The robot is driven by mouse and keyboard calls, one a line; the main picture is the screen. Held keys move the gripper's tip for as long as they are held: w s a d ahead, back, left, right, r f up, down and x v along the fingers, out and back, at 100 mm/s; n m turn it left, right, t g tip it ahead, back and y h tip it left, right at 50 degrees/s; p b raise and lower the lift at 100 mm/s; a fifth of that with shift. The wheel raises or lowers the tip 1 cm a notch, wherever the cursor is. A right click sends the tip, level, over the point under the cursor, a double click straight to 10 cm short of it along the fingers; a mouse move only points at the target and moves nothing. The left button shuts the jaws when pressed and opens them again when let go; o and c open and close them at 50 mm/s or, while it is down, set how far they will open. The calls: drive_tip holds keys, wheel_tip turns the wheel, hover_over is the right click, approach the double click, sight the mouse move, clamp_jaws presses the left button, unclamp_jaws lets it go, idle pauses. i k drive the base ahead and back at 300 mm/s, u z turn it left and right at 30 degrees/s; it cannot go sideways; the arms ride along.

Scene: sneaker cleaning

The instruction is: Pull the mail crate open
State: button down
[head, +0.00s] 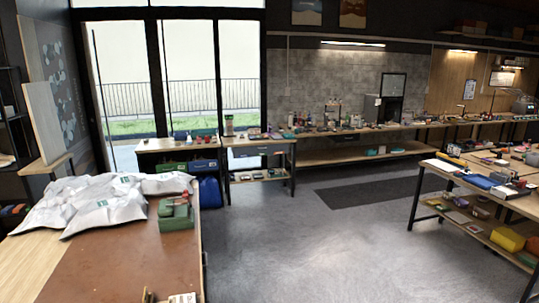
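No part of my gripper or arm shows clearly in the head view. A green crate (173,167) and a blue crate (204,165) sit side by side under the top of the dark bench by the glass doors. I cannot tell which of them, if either, is the mail crate, or whether they are open. A green box-like object (175,214) stands on the near table's right side. White mailer bags (95,203) with green marks lie heaped beside it.
The near brown table (125,262) fills the lower left. A larger blue object (209,191) stands below the blue crate. Open grey floor (290,240) lies in the middle, with a dark mat (370,193). A cluttered workbench (480,185) stands at right.

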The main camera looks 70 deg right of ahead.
sight(241, 153)
drive_tip(key=u, duration=0.1)
drive_tip(key=k, duration=0.2)
drive_tip(key=u, duration=1)
drive_tip(key=i, duration=1)
drive_tip(key=z, duration=3.5)
drive_tip(key=i, duration=0.55)
drive_tip(key=z, duration=0.65)
